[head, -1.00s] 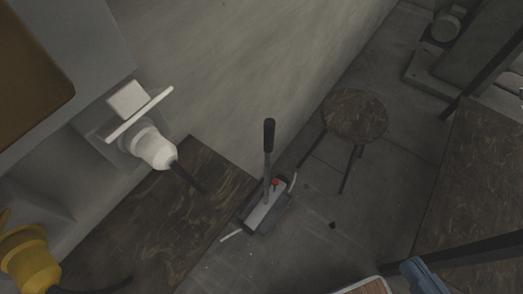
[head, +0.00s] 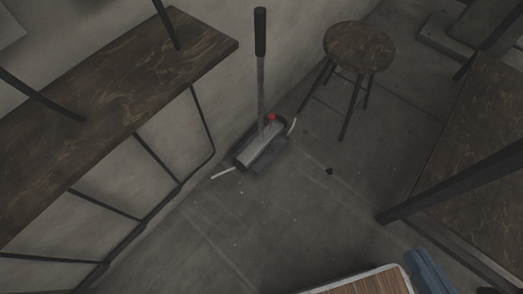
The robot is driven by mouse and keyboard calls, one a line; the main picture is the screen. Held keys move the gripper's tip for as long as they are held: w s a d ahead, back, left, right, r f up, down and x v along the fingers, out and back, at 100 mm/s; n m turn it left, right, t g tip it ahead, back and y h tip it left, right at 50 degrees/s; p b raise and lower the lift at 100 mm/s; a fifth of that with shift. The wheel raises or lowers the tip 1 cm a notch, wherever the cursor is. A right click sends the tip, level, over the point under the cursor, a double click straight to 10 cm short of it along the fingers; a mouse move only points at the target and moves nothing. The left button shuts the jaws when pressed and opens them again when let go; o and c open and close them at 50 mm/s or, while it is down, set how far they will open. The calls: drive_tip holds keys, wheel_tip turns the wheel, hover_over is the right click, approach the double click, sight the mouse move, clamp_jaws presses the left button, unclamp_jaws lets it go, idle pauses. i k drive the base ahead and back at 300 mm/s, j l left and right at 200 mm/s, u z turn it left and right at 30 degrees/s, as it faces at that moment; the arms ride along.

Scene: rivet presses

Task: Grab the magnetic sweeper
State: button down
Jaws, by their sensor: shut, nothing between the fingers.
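The magnetic sweeper stands upright on the floor near the wall, in the middle of the head view. Its grey metal head (head: 262,146) is low and box-like, with a red knob (head: 271,117) on top and thin pale strips at both ends. A thin metal shaft rises from the head to a black grip (head: 260,32). The whole sweeper shows, and nothing covers it. My gripper is not in view.
A wooden-topped bench (head: 130,78) with black metal legs stands along the wall at left. A round stool (head: 358,47) stands right of the sweeper. A dark table (head: 478,150) is at right. The floor (head: 250,225) in front of the sweeper is mostly clear, with a small dark bit (head: 329,171).

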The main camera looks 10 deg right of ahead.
sight(265, 138)
drive_tip(key=i+j+u, duration=0.1)
drive_tip(key=u, duration=0.25)
drive_tip(key=i+u, duration=0.5)
drive_tip(key=u, duration=0.2)
